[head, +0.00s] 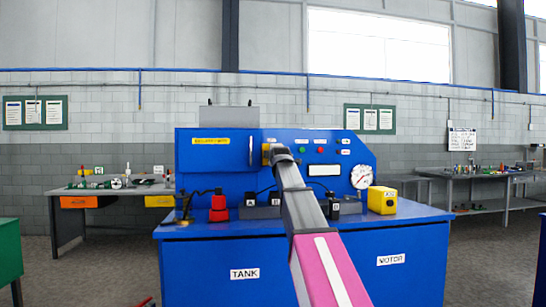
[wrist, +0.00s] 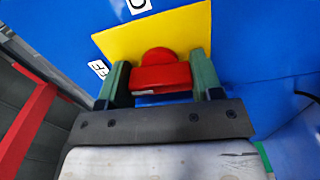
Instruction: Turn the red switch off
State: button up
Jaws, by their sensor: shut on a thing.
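The red switch (wrist: 162,76) sits on a yellow plate (wrist: 125,40) on the blue panel in the wrist view. My gripper (wrist: 160,80) has one green finger on each side of the switch and is shut on it. In the head view my gripper (head: 280,153) is at the front of the blue machine (head: 215,160), by the yellow plate (head: 266,153). The switch itself is hidden there behind my gripper.
On the machine's ledge stand a red block (head: 218,212), a yellow box (head: 382,200) and a round gauge (head: 361,176). Small buttons and labels sit on the panel right of my gripper. Side workbenches (head: 110,187) stand behind at left and right.

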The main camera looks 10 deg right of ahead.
jog(key=shift+n, duration=0.6)
jog(key=o, duration=0.9)
jog(key=s, duration=1.1)
jog(key=shift+w, duration=0.1)
